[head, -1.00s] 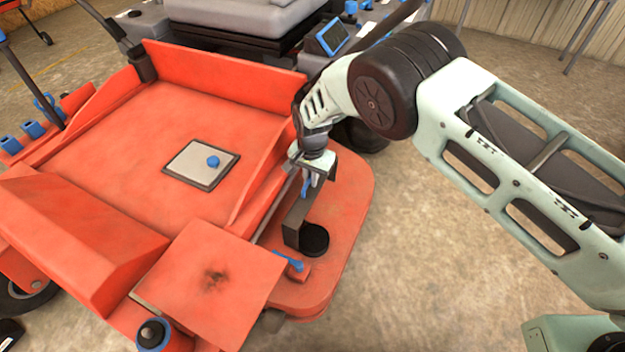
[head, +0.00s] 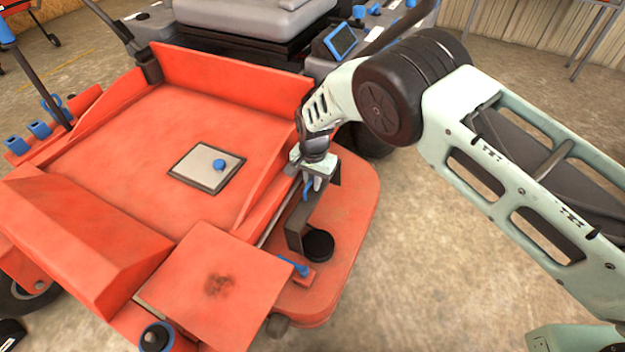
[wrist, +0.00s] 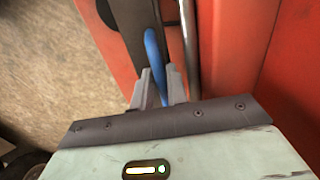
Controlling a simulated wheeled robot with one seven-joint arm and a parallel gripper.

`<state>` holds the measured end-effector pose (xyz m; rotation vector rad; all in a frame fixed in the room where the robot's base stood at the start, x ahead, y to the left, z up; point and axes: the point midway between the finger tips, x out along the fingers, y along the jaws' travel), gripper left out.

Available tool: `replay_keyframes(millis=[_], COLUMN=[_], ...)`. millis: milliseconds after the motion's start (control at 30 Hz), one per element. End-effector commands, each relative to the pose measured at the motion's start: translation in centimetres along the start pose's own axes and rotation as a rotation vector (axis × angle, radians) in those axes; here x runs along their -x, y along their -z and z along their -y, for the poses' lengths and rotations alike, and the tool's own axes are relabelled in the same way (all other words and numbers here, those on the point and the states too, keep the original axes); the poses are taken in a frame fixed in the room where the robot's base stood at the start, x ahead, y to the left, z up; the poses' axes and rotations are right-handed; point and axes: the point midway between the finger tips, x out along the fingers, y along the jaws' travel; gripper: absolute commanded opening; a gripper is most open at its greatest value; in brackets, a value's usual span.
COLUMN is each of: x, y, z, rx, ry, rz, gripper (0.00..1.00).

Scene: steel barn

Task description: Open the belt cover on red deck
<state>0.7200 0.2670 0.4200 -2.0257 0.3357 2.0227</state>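A dark grey, narrow cover (head: 294,238) with a blue bar handle (head: 307,187) is on the red deck (head: 345,230), along the side of the red platform. It also shows as a dark strip in the wrist view (wrist: 130,22), with its blue handle (wrist: 154,50). A black round disc (head: 318,243) lies on the deck beside the cover's near end. My gripper (head: 312,180) is over the cover, pointing down. In the wrist view my fingers (wrist: 160,80) straddle the blue handle and look closed on it. Their contact is partly hidden.
A grey plate with a blue knob (head: 206,167) is on the platform floor. A red square panel (head: 215,285) and a small blue lever (head: 294,265) are in front. Floor to the right is clear.

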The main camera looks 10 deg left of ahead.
Motion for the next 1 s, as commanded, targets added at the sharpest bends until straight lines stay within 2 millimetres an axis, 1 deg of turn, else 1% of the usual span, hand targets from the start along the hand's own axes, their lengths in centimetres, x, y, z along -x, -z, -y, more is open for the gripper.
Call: replay_keyframes(millis=[133, 267, 700, 833, 1000], x=[0.5, 2.3, 12.4, 14.8, 16.8], y=[0.1, 0.1, 0.0, 0.0, 0.0], z=[0.0, 0.1, 0.1, 0.1, 0.0], rx=[0.000, -0.001, 0.000, 0.001, 0.001], ry=[0.001, 0.003, 0.003, 0.002, 0.000], rz=[-0.002, -0.002, -0.001, -0.001, 0.000], gripper=[0.15, 0.15, 0.15, 0.15, 0.15])
